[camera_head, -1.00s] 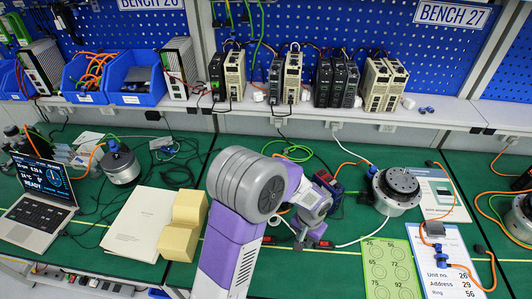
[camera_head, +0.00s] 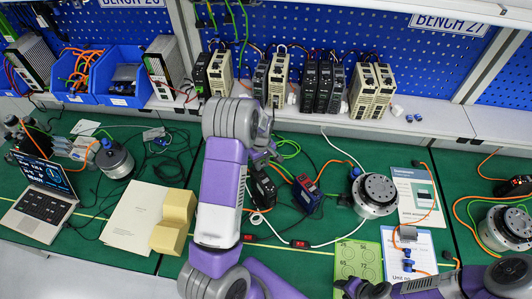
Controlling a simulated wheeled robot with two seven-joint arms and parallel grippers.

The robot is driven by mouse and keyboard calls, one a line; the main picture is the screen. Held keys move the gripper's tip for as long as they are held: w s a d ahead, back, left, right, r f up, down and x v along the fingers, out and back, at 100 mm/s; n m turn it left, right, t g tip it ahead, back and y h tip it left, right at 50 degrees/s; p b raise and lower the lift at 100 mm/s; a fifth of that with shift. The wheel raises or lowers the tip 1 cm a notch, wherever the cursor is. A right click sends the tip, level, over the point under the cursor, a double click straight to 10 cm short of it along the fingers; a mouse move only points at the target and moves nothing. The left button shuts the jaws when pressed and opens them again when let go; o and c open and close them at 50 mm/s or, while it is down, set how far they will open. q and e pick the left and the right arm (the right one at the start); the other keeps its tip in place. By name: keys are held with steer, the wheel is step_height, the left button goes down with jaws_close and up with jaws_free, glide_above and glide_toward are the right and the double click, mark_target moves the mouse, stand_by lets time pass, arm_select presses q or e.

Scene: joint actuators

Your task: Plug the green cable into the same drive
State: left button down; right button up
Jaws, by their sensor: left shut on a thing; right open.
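The green cable (camera_head: 292,152) lies in loops on the green bench and passes close behind my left gripper (camera_head: 268,158). That gripper points down above a black box-shaped unit (camera_head: 263,190); it is shut, with the held end hidden by the wrist, and the green cable seems to lead to it. A small dark drive with a blue and red front (camera_head: 307,194) stands just right of it, with an orange cable (camera_head: 331,168) running to its top.
A round motor (camera_head: 377,190) and a green card (camera_head: 357,262) lie to the right. A white cable (camera_head: 335,235) crosses the bench. Power units stand on the shelf (camera_head: 430,118) behind.

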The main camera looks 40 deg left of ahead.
mark_target(261, 175)
arm_select(q)
steer(key=shift+s+f+b, duration=0.2)
steer(key=shift+f+b, duration=0.15)
steer(key=shift+f, duration=0.05)
steer(key=shift+w+f+b, duration=0.1)
steer(key=shift+f+b, duration=1)
steer(key=shift+f, duration=0.6)
steer(key=shift+f+b, duration=0.6)
steer(key=c, duration=0.8)
jaws_free()
steer(key=shift+r+p, duration=2.45)
steer(key=shift+r, duration=1.1)
